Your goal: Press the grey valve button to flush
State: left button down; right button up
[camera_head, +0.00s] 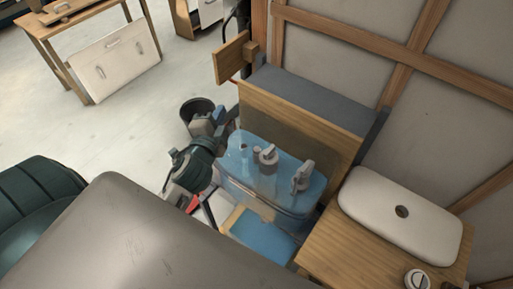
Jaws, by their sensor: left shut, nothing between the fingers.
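A clear blue tank (234,172) stands in front of a wooden panel, its top uncovered. Two grey fittings rise from it: a valve (266,155) near the middle and a taller fitting (302,179) to its right. I cannot tell for certain which of them carries the grey button. My left gripper (229,117) is shut and empty, just beyond the tank's left back corner and apart from both fittings. Its dark green wrist is beside the tank's left side. My right gripper is not in view.
A white lid with a hole (370,207) lies on a wooden table (340,240) at the right, with a round push button (417,279) near it. A dark bin (187,110) stands on the floor behind my left wrist. A framed wall (335,57) closes the back right.

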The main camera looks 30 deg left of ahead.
pick_arm(q)
jog(key=w+d+r+m+t+h, duration=0.2)
jog(key=d+r+m+t+h, duration=0.25)
jog(key=m, duration=0.45)
jog(key=w+d+r+m+t+h, duration=0.1)
jog(key=w+d+r+m+h, duration=0.2)
jog(key=r+m+h, duration=0.5)
jog(key=d+f+m+g+h, duration=0.2)
jog(key=d+m+g+h, duration=0.15)
jog(key=m, duration=0.55)
jog(key=d+f+m+g+h, duration=0.3)
jog(key=m+g+h, duration=0.15)
jog(key=m, duration=0.45)
jog(key=a+f+m+g+y, duration=0.7)
jog(key=f+m+g, duration=0.2)
jog(key=f+m, duration=0.2)
jog(key=shift+g, duration=0.35)
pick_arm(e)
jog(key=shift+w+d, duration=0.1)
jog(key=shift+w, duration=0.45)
pick_arm(q)
jog(key=shift+f+y, duration=0.15)
jog(key=shift+y, duration=0.1)
